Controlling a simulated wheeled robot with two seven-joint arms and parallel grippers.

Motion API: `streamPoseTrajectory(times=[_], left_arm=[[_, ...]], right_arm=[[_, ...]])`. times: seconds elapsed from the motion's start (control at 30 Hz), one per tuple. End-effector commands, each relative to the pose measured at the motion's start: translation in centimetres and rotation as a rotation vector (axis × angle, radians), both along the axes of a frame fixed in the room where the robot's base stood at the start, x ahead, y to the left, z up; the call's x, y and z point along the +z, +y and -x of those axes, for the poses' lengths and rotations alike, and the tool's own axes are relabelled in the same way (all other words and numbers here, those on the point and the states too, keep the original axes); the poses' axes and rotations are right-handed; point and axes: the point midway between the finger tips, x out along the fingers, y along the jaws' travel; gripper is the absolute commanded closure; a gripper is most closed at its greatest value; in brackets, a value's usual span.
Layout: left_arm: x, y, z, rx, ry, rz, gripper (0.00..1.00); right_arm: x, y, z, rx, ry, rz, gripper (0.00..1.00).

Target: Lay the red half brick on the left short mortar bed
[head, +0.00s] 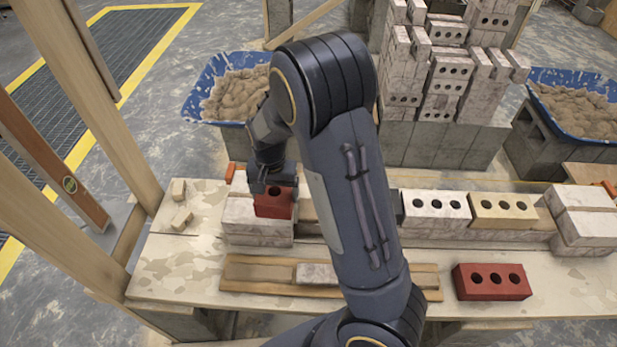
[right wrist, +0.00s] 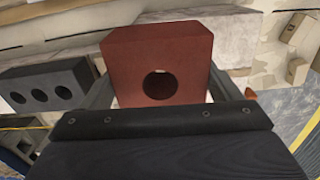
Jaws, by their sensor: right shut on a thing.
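My right gripper (head: 272,184) points down over the left end of the brick wall, shut on the red half brick (head: 273,205). In the right wrist view the half brick (right wrist: 160,60) sits between the fingers, its single hole facing the camera. It is at the right part of the left pale brick stack (head: 250,232). A tan strip (head: 306,212), perhaps the left short mortar bed, shows just right of it, partly behind my arm. I cannot tell whether the half brick touches anything beneath. My left gripper is not in view.
A black three-hole brick (right wrist: 45,88) lies along the wall. White (head: 436,205) and yellow (head: 502,210) bricks continue it rightward. A red full brick (head: 491,281) lies at the front right. Small offcuts (head: 181,219) lie at left. Blue mortar tubs (head: 205,88) stand behind.

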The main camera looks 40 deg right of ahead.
Motion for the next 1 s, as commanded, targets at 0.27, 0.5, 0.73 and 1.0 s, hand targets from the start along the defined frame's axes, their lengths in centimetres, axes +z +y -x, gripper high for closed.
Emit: streamPoseTrajectory(times=[0.27,0.5,0.73,1.0], left_arm=[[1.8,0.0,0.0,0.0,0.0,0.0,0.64],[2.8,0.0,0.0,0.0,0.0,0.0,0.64],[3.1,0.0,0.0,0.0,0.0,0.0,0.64],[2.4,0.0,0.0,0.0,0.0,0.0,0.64]], right_arm=[[-0.9,-5.5,0.3,-0.711,0.0,0.001,0.67],[-2.0,-9.3,1.0,-1.238,0.001,0.003,0.67],[-2.5,-11.1,1.5,-1.497,-0.002,0.003,0.67],[-3.4,-11.3,1.6,-1.539,-0.003,0.004,0.67]])
